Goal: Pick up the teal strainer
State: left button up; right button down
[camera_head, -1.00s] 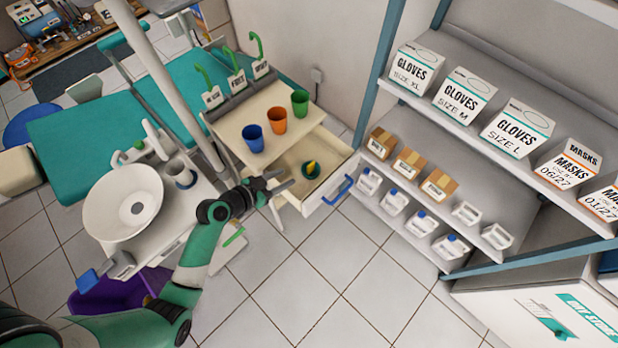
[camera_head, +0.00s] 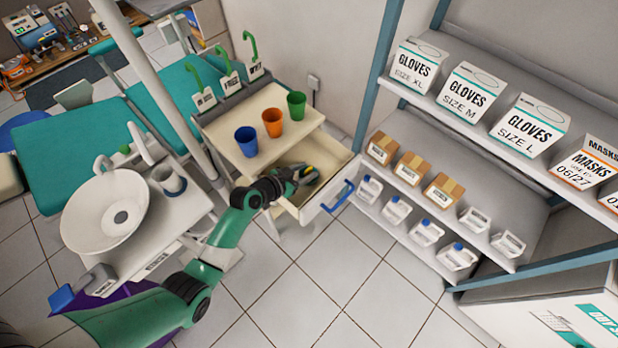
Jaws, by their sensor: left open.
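My left gripper (camera_head: 308,174) reaches into the open drawer (camera_head: 327,150) from the left, its jaws open. A small teal item with a yellow part (camera_head: 309,168), which looks like the teal strainer, lies in the drawer at the jaws. The gripper hides most of it, and I cannot tell whether the fingers touch it. My right gripper is out of view.
Blue (camera_head: 246,141), orange (camera_head: 272,122) and green (camera_head: 296,105) cups stand on the cabinet top above the drawer. The drawer front has a blue handle (camera_head: 338,197). A shelf unit with boxes (camera_head: 470,92) stands at right. A sink (camera_head: 105,213) is at left.

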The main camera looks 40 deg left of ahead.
pick_arm(q)
jog(key=shift+w, duration=0.15)
jog(key=shift+f, duration=0.1)
grip_shut()
dwell(0.3)
jog(key=shift+r+p, duration=0.4)
jog(key=s+d+r+p, duration=0.7)
jog(key=s+r+p, duration=0.4)
jog(key=s+r, duration=0.1)
jog(key=shift+d+r, duration=0.15)
jog(key=shift+d, duration=0.1)
